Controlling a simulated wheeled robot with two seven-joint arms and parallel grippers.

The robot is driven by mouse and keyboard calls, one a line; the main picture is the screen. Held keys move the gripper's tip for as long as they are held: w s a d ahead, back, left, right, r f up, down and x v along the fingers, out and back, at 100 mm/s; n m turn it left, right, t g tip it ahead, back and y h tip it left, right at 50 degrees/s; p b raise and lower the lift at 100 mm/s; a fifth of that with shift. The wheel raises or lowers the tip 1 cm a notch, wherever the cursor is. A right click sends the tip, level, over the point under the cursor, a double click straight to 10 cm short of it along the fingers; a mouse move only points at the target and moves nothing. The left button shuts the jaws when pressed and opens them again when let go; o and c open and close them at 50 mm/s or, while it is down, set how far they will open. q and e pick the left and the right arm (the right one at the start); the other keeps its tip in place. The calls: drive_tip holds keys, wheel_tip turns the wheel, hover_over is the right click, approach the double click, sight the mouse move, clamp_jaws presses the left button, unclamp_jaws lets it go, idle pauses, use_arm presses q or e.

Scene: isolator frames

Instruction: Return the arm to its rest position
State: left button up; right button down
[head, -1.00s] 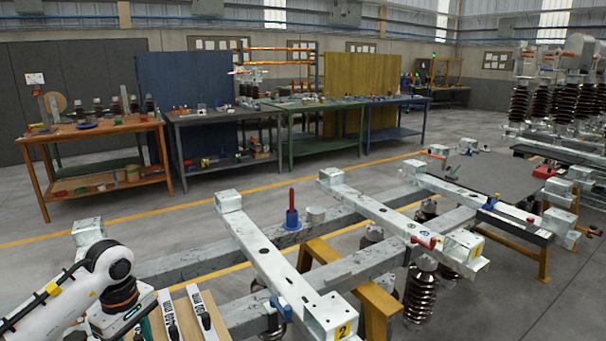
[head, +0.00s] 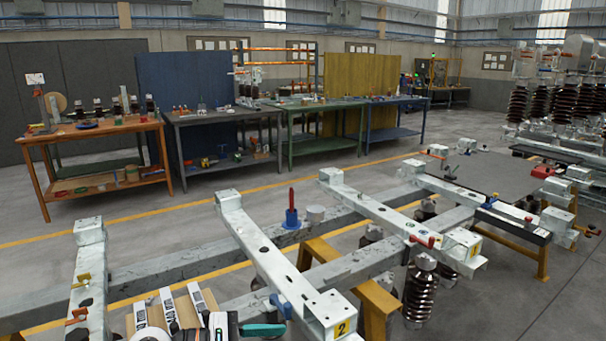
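Neither of my arms nor my grippers shows in the head view now. The metal isolator frame (head: 275,262) lies across the lower middle, with galvanised cross beams on long grey rails. A blue holder with a red upright handle (head: 291,212) stands on the far rail, next to a small grey cylinder (head: 315,214). Several white labelled strips (head: 168,308) lie on a wooden board at the lower left, beside a teal-handled tool (head: 262,330).
Yellow trestles (head: 372,308) support the frame, and brown insulators (head: 420,290) hang beneath it. Workbenches with tools, including a wooden one (head: 92,132), line the back. The floor between them and the frame is clear. More insulators (head: 517,103) stand at the right.

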use_arm(q)
drive_tip(key=w+a+r+n+t+y, duration=0.1)
drive_tip(key=a+r+n+t, duration=0.15)
drive_tip(key=n+t, duration=0.65)
drive_tip(key=a+r+n+t+y, duration=0.2)
drive_tip(key=r+n+t, duration=0.25)
drive_tip(key=n, duration=0.75)
drive_tip(key=s+a+f+n+g+y, duration=0.25)
drive_tip(key=a+f+n+y, duration=0.95)
drive_tip(key=n, duration=0.8)
drive_tip(key=s+d+f+n+g, duration=0.1)
drive_tip(key=s+f+n+g, duration=0.5)
drive_tip(key=s, duration=0.5)
drive_tip(key=s+f+n+g, duration=0.3)
drive_tip(key=s+f+g, duration=0.3)
drive_tip(key=s+f, duration=0.4)
wheel_tip(320, 180, down, 26)
drive_tip(key=s+g, duration=0.1)
drive_tip(key=s, duration=0.2)
drive_tip(key=s+a+f+g, duration=0.1)
drive_tip(key=s+a+f, duration=0.1)
drive_tip(key=s+f, duration=1.3)
drive_tip(key=shift+s+a, duration=0.35)
